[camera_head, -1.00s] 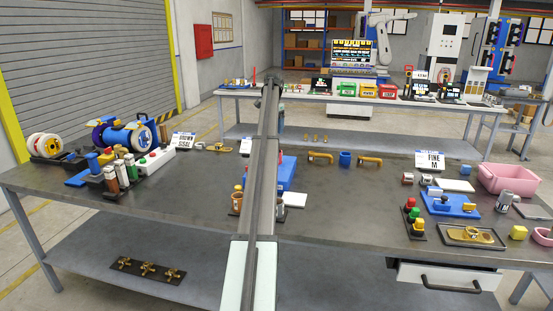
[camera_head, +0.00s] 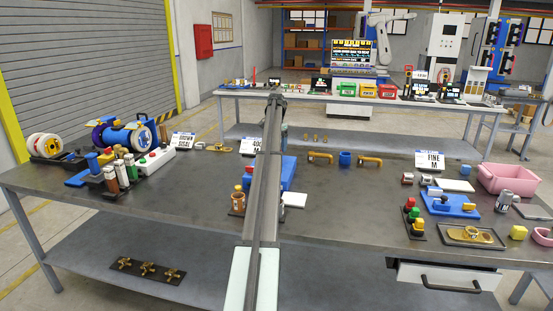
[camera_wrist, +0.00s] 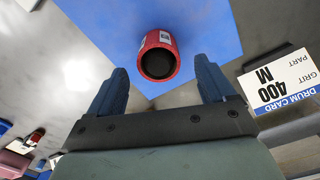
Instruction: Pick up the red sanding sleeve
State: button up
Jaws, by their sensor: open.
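The red sanding sleeve (camera_wrist: 158,55) shows in the wrist view as a short hollow cylinder with a dark opening and a small pale label. It appears over the blue board (camera_wrist: 205,25). My gripper (camera_wrist: 160,64) is open, and its two dark blue fingers stand apart to the left and right of the sleeve in the picture. Whether any finger touches the sleeve cannot be told, but a gap shows on both sides.
A drum card reading 400 M (camera_wrist: 280,85) stands right of the board in the wrist view. In the head view, an orange-brown cup (camera_head: 237,203) and a white block (camera_head: 294,200) sit near my arm. Pegs and a spool machine (camera_head: 125,135) stand left; a pink bin (camera_head: 508,178) stands right.

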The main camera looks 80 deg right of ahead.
notch_tip(320, 180, down, 5)
jog(key=shift+r, duration=0.2)
jog(key=c, duration=1)
